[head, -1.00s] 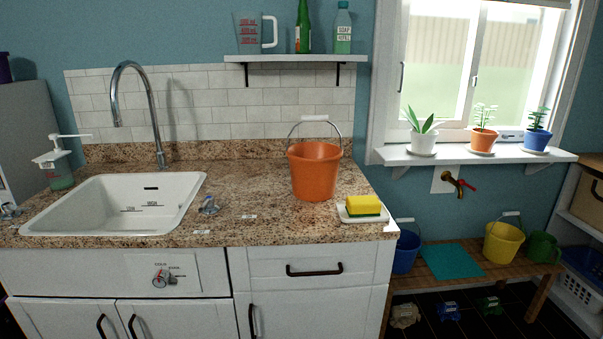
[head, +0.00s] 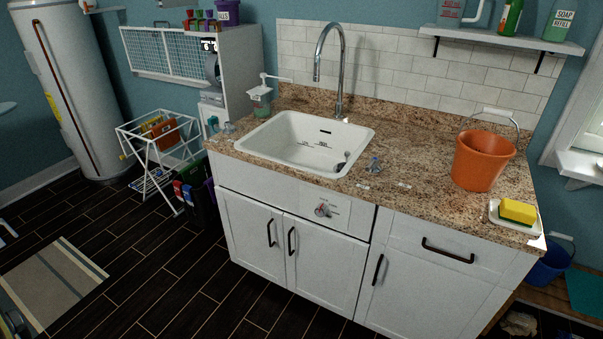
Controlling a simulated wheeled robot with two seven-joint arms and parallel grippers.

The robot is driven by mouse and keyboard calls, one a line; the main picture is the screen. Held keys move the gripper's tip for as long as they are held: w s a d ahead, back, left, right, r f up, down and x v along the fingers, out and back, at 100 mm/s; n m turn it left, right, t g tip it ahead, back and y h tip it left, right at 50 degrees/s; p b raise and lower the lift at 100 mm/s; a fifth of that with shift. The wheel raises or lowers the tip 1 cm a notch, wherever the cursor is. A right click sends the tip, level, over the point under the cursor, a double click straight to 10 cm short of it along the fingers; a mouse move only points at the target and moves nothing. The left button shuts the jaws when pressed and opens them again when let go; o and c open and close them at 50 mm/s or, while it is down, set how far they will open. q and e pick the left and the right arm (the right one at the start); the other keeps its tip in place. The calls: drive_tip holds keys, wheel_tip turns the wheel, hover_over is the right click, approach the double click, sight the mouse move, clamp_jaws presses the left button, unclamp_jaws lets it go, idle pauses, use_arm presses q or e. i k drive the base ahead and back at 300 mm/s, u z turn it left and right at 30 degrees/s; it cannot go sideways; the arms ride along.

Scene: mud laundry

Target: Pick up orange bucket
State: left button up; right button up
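The orange bucket (head: 481,160) stands upright on the right part of the granite counter (head: 415,150). Its wire handle with a white grip (head: 498,112) is raised above the rim. Nothing is touching the bucket except the counter under it. Neither of my grippers shows in the head view.
A yellow and green sponge (head: 517,212) on a white dish (head: 512,222) lies just right of the bucket. A white sink (head: 360,143) with a tall faucet (head: 341,70) is to the left. A shelf (head: 500,38) with bottles hangs above. Dark floor (head: 150,265) is clear in front of the cabinets.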

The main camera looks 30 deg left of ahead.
sight(481, 156)
drive_tip(key=u, duration=1.5)
drive_tip(key=i, duration=1)
drive_tip(key=z, duration=0.35)
drive_tip(key=i, duration=0.95)
drive_tip(key=z, duration=0.65)
